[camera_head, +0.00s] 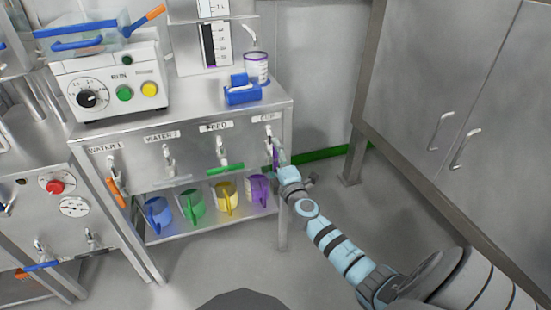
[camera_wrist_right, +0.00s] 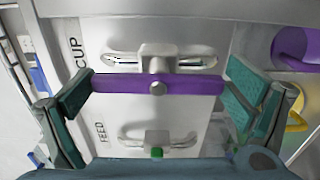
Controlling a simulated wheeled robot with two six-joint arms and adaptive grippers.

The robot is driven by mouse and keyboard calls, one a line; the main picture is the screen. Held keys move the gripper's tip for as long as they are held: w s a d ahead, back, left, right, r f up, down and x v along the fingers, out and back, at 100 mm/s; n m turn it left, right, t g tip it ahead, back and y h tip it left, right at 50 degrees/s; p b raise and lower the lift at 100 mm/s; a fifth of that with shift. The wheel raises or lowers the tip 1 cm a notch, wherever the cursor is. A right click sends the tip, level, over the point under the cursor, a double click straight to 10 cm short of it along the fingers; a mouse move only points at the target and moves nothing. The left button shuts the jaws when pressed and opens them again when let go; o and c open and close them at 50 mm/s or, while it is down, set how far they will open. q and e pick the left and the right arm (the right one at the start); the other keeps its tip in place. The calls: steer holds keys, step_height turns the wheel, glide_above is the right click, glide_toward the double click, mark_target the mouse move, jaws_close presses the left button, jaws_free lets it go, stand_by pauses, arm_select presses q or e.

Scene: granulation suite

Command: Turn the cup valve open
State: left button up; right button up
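The cup valve (camera_head: 270,135) is on the right end of the white panel, under the CUP label (camera_head: 268,118). Its purple handle (camera_head: 276,158) hangs downward in the head view, partly hidden by my right gripper (camera_head: 282,168). In the right wrist view the purple handle (camera_wrist_right: 125,84) lies across the picture, fixed by a bolt at its middle. My right gripper (camera_wrist_right: 158,90) is wide open, with one teal pad at each end of the handle. The left pad is very near the handle's end; contact is unclear. My left gripper is not in view.
Neighbouring FEED (camera_head: 222,148), WATER 2 (camera_head: 169,158) and WATER 1 (camera_head: 113,170) valves line the panel to the left. Coloured jugs, including a purple one (camera_head: 259,189), stand on the shelf below. A blue holder (camera_head: 243,95) sits on top. Floor right of the bench is clear.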

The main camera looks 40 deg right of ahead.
steer(key=shift+s, duration=0.1)
steer(key=v, duration=1.2)
